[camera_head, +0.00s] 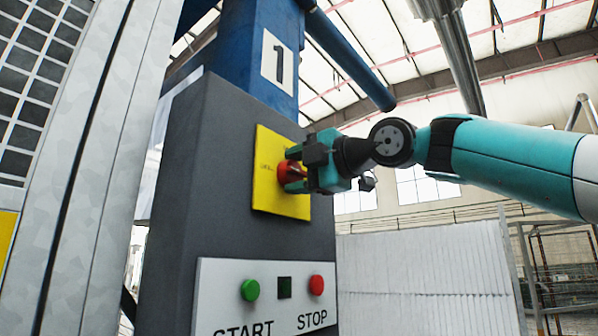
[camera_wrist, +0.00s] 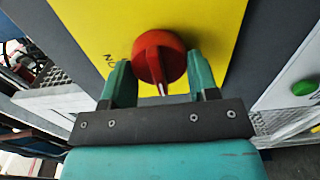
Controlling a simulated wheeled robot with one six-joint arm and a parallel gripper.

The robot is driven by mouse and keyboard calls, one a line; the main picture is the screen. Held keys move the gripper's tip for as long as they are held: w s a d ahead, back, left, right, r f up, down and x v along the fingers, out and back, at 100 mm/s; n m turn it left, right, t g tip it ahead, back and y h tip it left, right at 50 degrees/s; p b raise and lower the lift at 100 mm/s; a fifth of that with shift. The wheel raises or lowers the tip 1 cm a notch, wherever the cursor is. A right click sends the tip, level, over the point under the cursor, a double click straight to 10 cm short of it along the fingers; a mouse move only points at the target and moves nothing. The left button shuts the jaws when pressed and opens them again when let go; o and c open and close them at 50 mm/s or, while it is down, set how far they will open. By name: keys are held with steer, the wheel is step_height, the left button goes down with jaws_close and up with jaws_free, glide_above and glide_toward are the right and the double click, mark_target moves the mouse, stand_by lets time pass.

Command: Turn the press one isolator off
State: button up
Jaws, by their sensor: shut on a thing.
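The press one isolator is a red rotary knob (camera_head: 286,172) on a yellow plate (camera_head: 268,190), fixed to the dark grey cabinet (camera_head: 215,170) below a blue column marked 1. In the wrist view the red knob (camera_wrist: 159,57) has a raised grip bar with a pale mark at its lower end. Lettering on the yellow plate (camera_wrist: 85,25) is partly hidden. My gripper (camera_head: 300,170) reaches in from the right. In the wrist view its two green fingers (camera_wrist: 160,82) stand on either side of the knob, shut on it.
Below the isolator is a white panel (camera_head: 225,300) with a green START button (camera_head: 250,290), a dark square (camera_head: 284,287) and a red STOP button (camera_head: 316,285). A metal frame with a grid (camera_head: 35,80) stands at left. A white corrugated panel (camera_head: 420,280) stands at lower right.

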steer(key=shift+a+f, duration=0.1)
steer(key=o, duration=0.9)
steer(key=b+v, duration=0.4)
steer(key=v, duration=1.3)
steer(key=shift+s, duration=0.25)
